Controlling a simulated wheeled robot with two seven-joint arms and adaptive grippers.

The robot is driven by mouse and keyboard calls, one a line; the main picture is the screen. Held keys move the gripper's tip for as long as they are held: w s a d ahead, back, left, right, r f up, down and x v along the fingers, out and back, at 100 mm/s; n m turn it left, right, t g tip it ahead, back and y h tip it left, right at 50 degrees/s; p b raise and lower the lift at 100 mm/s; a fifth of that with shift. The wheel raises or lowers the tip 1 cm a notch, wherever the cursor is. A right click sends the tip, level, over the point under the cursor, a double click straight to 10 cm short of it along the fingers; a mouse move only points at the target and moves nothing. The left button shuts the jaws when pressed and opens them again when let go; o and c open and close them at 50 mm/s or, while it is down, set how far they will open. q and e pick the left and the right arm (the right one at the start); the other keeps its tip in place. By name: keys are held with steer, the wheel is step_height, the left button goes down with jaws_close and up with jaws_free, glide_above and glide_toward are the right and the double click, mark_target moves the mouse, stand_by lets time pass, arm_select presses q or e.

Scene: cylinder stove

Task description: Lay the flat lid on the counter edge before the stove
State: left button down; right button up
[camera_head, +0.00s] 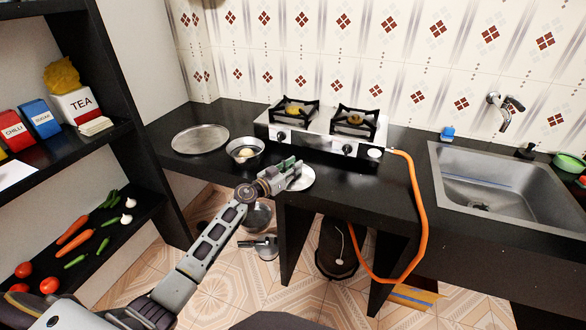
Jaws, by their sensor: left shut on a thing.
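The flat lid (306,180) is a pale round disc at the front edge of the black counter (350,190), in front of the stove (322,133). My left gripper (290,174) reaches in from the lower left and is shut on the lid's left side. The gripper covers part of the lid. The lid looks roughly level, but I cannot tell whether it touches the counter. My right gripper is not in view.
A metal bowl (245,152) with something pale inside stands left of the gripper, near a round metal plate (200,138). An orange hose (416,190) runs from the stove down over the counter edge. A sink (500,188) is at the right.

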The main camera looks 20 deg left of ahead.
arm_select(q)
steer(key=shift+f, duration=0.1)
steer(key=c, duration=1.3)
jaws_free()
steer(key=shift+o, duration=0.2)
